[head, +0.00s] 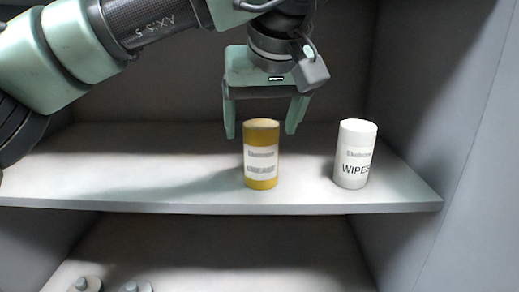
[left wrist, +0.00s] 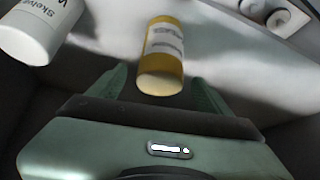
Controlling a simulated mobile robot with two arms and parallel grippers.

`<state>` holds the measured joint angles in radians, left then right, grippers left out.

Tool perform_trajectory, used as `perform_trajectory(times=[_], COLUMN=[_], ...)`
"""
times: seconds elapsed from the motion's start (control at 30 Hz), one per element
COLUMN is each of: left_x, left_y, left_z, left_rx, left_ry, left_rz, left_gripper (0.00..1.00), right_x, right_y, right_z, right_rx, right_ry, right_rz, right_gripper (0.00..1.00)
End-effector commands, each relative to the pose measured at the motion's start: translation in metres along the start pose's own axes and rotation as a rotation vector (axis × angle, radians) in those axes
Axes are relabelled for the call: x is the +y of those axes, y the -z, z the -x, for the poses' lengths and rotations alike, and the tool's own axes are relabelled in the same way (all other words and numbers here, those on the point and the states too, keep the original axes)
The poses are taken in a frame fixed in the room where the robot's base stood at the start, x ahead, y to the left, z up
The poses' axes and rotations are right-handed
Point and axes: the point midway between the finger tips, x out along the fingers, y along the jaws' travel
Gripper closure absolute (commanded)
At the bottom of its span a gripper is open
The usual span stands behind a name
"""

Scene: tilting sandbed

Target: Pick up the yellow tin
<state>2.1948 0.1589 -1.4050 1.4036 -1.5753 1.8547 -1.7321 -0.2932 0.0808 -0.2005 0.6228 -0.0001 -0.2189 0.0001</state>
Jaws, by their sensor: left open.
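The yellow tin (head: 261,154) stands upright on the shelf in the head view, with a pale label around its middle. It also shows in the left wrist view (left wrist: 161,58), ahead of and between the fingers. My left gripper (head: 263,131) is open and points down above the tin, one finger to each side of it in the head view. The fingertips reach about the height of the tin's top. In the left wrist view the open fingers (left wrist: 160,82) show with nothing held between them. My right gripper is in neither view.
A white wipes tin (head: 354,154) stands upright on the same shelf (head: 120,190), to the right of the yellow tin. The shelf to the left is clear. Walls enclose the shelf at the back and right. Round grey parts (head: 86,284) lie on the level below.

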Motion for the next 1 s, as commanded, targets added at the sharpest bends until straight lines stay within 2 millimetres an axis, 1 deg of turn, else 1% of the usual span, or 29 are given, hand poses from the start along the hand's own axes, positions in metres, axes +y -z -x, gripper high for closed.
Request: perform_trajectory(times=[0.03, 0.1, 0.2, 0.37, 0.5, 0.73, 0.77, 0.8, 0.87, 0.9, 0.97, 1.0], left_x=[0.0, 0.0, 0.0, 0.0, 0.001, 0.001, 0.001, 0.001, 0.001, 0.001, 0.001, 0.001], left_y=[-0.001, -0.001, -0.004, -0.011, -0.011, -0.011, -0.011, -0.011, -0.011, -0.011, -0.011, -0.011], left_z=[-0.007, -0.013, -0.02, -0.042, -0.06, -0.064, -0.063, -0.063, -0.063, -0.063, -0.063, -0.063], left_rx=[-0.003, -0.003, -0.003, -0.005, -0.005, -0.002, -0.002, -0.002, -0.002, -0.003, -0.002, -0.002], left_ry=[0.001, 0.001, 0.001, 0.0, -0.001, -0.001, -0.001, -0.001, -0.001, -0.001, -0.001, -0.001], left_rz=[0.0, 0.0, -0.001, -0.001, 0.0, 0.0, 0.0, 0.0, 0.0, 0.0, 0.0, 0.0], left_gripper=[0.21, 0.21, 0.21, 0.21, 0.21, 0.21, 0.29, 0.4, 0.57, 0.68, 0.85, 0.96], right_x=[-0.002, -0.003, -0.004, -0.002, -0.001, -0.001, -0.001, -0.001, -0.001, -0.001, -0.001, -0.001], right_y=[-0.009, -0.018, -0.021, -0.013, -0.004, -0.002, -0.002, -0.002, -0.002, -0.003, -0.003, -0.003], right_z=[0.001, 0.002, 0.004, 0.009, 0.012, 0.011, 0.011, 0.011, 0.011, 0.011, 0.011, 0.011], right_rx=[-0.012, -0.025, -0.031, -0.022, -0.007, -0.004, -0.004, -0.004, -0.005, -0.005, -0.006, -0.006], right_ry=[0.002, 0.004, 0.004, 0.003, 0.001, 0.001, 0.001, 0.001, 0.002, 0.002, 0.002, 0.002], right_rz=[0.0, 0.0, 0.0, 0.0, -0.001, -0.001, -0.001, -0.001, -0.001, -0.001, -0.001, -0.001], right_gripper=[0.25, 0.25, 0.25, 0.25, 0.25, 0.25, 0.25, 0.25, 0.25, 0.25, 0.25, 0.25])
